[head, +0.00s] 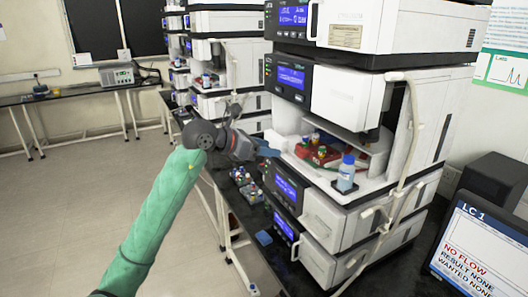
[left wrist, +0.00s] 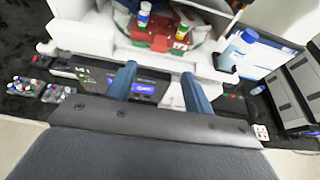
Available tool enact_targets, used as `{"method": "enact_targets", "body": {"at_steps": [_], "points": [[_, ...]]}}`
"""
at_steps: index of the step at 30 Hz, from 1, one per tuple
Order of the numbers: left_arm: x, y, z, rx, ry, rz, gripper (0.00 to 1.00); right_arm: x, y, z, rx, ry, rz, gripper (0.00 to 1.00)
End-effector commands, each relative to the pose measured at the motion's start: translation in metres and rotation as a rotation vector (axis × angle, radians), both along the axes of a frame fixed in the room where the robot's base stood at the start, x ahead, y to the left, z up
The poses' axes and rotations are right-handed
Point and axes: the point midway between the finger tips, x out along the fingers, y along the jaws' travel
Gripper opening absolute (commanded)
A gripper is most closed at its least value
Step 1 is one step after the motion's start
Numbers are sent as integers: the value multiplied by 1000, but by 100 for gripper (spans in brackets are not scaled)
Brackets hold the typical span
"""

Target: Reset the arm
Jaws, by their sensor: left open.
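My left arm, in a green sleeve, comes in from the left of the head view. Its gripper (head: 268,149) is in front of the near instrument stack (head: 345,95), by the open sample compartment. In the left wrist view the two blue fingers of the left gripper (left wrist: 160,85) are apart with nothing between them. Beyond the fingers is a red and green vial tray (head: 318,154), also in the left wrist view (left wrist: 160,40), with vials standing in it. My right gripper is in neither view.
A blue-capped bottle (head: 346,174) stands right of the compartment. Vial racks (head: 246,186) lie on the dark bench left of the stack. A monitor (head: 478,250) reading "NO FLOW" is at the lower right. Another stack (head: 225,65) stands behind. The floor (head: 60,200) at left is clear.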

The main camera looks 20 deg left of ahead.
Motion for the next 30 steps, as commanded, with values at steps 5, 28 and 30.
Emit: {"method": "enact_targets", "body": {"at_steps": [5,28,30], "points": [[-4,3,2,0,1,-1,52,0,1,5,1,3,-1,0],[-34,-62,-6,-383,-55,-159,52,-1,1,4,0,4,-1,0],[-46,-75,-4,-532,-64,-193,52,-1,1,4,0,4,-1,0]]}}
